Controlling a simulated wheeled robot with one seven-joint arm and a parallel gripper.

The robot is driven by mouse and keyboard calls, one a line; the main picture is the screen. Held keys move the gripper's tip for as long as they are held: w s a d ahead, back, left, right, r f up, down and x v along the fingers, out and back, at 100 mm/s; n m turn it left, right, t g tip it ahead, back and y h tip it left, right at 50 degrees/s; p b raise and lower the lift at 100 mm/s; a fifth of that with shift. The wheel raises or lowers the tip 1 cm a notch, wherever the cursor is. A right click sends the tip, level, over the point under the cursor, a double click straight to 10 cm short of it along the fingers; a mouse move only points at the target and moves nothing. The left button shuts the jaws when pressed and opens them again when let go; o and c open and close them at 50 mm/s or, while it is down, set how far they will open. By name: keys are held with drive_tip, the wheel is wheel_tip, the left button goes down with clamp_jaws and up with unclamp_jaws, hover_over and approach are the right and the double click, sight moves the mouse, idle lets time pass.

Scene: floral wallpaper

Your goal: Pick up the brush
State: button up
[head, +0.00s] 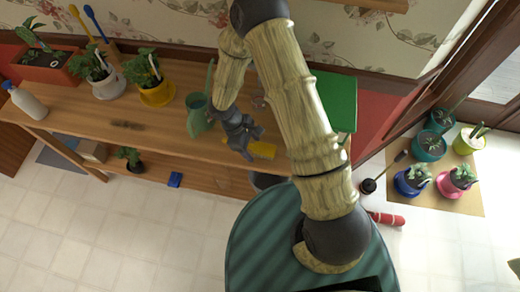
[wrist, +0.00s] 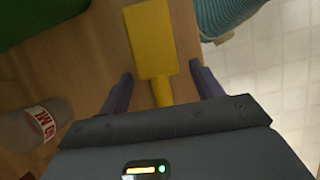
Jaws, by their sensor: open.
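A yellow brush-like tool (wrist: 150,42) with a flat rectangular head and a narrower handle lies on the wooden bench. In the head view part of this yellow tool (head: 263,149) shows beside my gripper (head: 243,146). In the wrist view my gripper (wrist: 162,82) is open, with one dark finger on each side of the handle. The fingers appear apart from the handle, with gaps on both sides. The handle's lower end is hidden behind the gripper body. I cannot make out bristles.
A clear bottle with a red-and-white label (wrist: 42,125) is left of the gripper in the wrist view. A green box-like object (head: 336,98) and a green watering can (head: 199,115) stand on the bench (head: 125,127). Potted plants line its left part. The bench's front edge is close.

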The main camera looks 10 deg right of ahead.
sight(251, 145)
drive_tip(key=c, duration=1.2)
drive_tip(key=shift+r, duration=0.1)
wheel_tip(251, 145, up, 10)
drive_tip(key=shift+f+b, duration=0.1)
drive_tip(key=shift+b, duration=0.55)
drive_tip(key=o, duration=0.5)
drive_tip(key=shift+c, duration=1.3)
